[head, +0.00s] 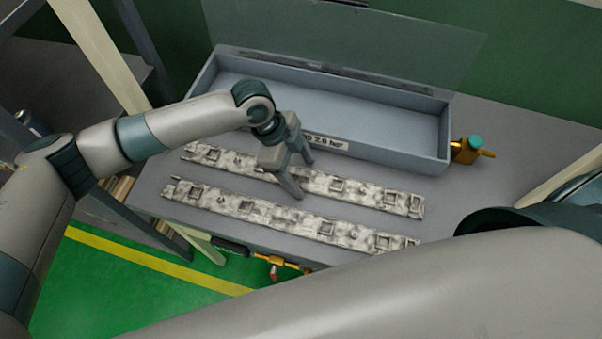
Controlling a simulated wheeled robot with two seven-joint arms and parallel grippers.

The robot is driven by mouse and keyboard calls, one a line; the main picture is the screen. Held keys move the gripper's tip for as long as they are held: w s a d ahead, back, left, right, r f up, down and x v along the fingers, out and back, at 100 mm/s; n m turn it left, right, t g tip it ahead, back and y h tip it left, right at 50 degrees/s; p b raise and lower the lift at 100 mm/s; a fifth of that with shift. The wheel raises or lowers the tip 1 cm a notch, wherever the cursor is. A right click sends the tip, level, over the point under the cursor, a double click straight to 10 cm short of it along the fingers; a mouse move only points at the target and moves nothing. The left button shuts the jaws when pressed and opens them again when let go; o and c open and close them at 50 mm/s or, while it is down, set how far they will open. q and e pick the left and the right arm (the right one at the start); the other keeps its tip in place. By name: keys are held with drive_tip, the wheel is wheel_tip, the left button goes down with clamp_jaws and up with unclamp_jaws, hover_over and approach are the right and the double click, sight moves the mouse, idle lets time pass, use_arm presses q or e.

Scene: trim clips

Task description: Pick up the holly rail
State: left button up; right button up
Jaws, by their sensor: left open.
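Two long, pale, mottled rails with square clips along them lie roughly parallel on the grey bench. I cannot tell which one is the holly rail. The far rail (338,186) lies nearer the grey box, and the near rail (290,221) lies closer to the bench's front edge. My left gripper (305,179) is open over the far rail near its middle, fingers pointing down, and hides a part of it. I cannot tell whether the fingers touch the rail. My right gripper is not in view; my right arm crosses the bottom right.
A long grey box (330,110) with a raised clear lid (350,45) stands behind the rails. A brass valve with a teal knob (474,143) is at its right end. Brass fittings (275,262) hang below the bench's front edge. The bench (510,140) is clear at right.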

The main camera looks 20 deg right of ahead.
sight(307, 172)
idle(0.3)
use_arm(q)
drive_tip(key=c, duration=1.4)
drive_tip(key=shift+r, duration=0.1)
drive_tip(key=shift+r+b, duration=0.5)
drive_tip(key=shift+r, duration=0.05)
wheel_tip(307, 172, up, 2)
drive_tip(key=shift+r+b, duration=0.2)
drive_tip(key=shift+b, duration=0.55)
drive_tip(key=s+d+r+b, duration=0.1)
drive_tip(key=s+d+r, duration=0.1)
drive_tip(key=s, duration=0.1)
drive_tip(key=s+d+r+b, duration=0.1)
drive_tip(key=s+d+r, duration=0.1)
drive_tip(key=d+r, duration=0.1)
drive_tip(key=s+d+r+b, duration=0.2)
drive_tip(key=s+d, duration=0.1)
drive_tip(key=shift+s+r, duration=0.15)
drive_tip(key=shift+s, duration=0.15)
